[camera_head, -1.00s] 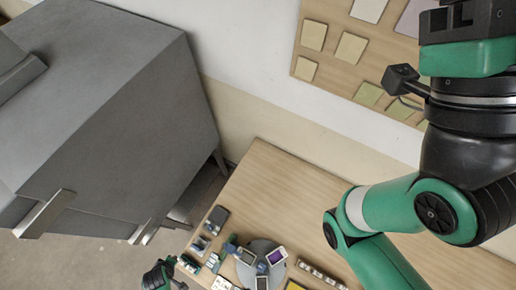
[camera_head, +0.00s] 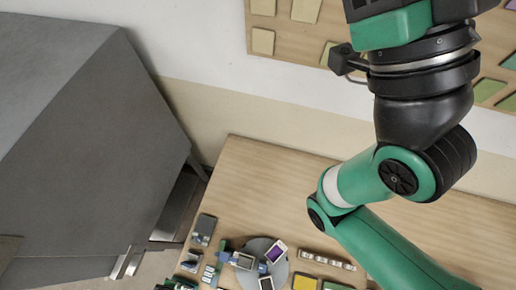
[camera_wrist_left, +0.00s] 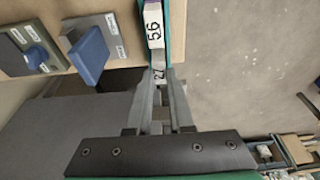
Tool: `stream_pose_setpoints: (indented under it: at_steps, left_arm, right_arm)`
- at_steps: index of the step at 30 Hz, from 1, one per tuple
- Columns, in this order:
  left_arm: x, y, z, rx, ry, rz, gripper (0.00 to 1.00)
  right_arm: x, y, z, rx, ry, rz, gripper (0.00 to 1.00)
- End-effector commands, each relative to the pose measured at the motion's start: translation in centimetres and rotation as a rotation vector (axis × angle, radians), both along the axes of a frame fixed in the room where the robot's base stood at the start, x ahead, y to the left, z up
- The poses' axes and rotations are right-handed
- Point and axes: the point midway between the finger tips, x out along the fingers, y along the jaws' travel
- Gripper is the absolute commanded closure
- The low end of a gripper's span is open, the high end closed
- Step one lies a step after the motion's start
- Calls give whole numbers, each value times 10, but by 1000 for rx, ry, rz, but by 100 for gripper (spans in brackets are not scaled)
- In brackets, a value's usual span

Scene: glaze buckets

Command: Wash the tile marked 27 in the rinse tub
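In the left wrist view, a small white label reading 27 (camera_wrist_left: 160,75) shows between the tips of my left gripper (camera_wrist_left: 161,82). Just beyond it a larger white label reads 56 (camera_wrist_left: 153,30), on a narrow teal-edged strip. The two fingers have a gap between them. I cannot tell whether they touch the piece marked 27. In the head view only a small dark green part of my left arm shows at the bottom edge. My right arm crosses the right side, its gripper out of view. I cannot make out a rinse tub.
A grey round plate (camera_head: 247,279) on the wooden table (camera_head: 300,190) carries several small tiles. Other small items stand at its left edge. A large grey cabinet (camera_head: 80,150) fills the left; the table's back is clear.

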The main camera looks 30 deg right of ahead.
Motion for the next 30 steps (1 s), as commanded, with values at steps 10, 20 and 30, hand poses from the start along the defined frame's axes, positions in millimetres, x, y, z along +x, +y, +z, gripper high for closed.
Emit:
stream_pose_setpoints:
  at_steps: [10, 20, 30]
  left_arm:
    - [0, 0, 1, 0, 0, 0, 100]
    - [0, 0, 26, 0, 0, 0, 100]
    - [0, 0, 54, 0, 0, 0, 100]
  right_arm:
    - [0, 0, 1, 0, 0, 0, 50]
    - [0, 0, 25, 0, 0, 0, 50]
    - [0, 0, 52, 0, 0, 0, 50]
